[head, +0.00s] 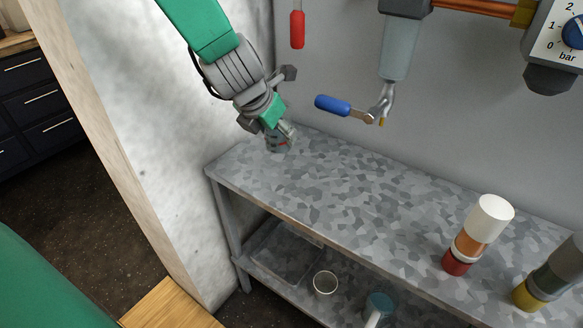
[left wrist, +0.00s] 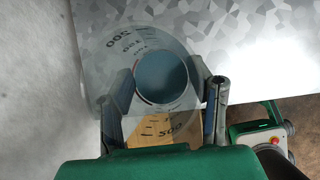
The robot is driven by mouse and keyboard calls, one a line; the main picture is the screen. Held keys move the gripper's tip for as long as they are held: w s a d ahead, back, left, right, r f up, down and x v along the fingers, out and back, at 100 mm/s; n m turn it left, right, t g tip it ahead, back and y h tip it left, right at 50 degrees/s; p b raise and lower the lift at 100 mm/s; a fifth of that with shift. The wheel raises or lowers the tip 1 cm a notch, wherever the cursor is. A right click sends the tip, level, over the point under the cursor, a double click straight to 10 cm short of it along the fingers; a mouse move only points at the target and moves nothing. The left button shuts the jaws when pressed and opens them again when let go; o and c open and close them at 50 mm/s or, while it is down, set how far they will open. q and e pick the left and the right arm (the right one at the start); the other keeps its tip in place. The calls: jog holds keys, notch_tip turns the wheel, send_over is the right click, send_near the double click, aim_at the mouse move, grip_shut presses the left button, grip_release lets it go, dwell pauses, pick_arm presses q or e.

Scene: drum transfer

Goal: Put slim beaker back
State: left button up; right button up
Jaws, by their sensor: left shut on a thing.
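The beaker is clear, with dark volume marks, and shows large in the left wrist view (left wrist: 112,72), where I look along it at a round blue-grey area. In the head view it is a small, see-through shape (head: 279,146) at the left back corner of the grey mottled shelf top (head: 330,185). My left gripper (head: 282,133) is shut on it, and its two fingers lie on either side of it in the left wrist view (left wrist: 161,103). I cannot tell whether the beaker touches the shelf top. My right gripper is not in view.
A blue-handled tap (head: 333,104) hangs above. The top's middle is clear.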

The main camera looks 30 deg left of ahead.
pick_arm(q)
jog(key=f+b, duration=0.1)
jog(key=f, duration=0.3)
jog(key=f+b, duration=0.1)
jog(key=shift+w+a+f+b, duration=0.1)
jog(key=shift+a+f+b, duration=0.2)
jog(key=shift+f, duration=0.1)
jog(key=shift+d+f, duration=0.35)
jog(key=shift+d, duration=0.2)
jog(key=shift+d+f+b, duration=0.15)
jog(key=shift+f+b, duration=0.2)
jog(key=shift+a+f+b, duration=0.2)
jog(key=shift+f+b, duration=0.3)
jog(key=shift+f, duration=0.75)
jog(key=shift+a+f, duration=0.2)
jog(key=shift+a, duration=0.25)
jog(key=shift+c, duration=0.6)
jog(key=o, duration=1.3)
jog(key=shift+c, duration=0.2)
jog(key=shift+d+r, duration=0.15)
jog(key=shift+d, duration=0.25)
jog(key=shift+r, duration=0.15)
jog(key=p+v, duration=0.4)
jog(key=v, duration=0.7)
jog(key=shift+s+r, duration=0.25)
jog(key=shift+r, duration=0.05)
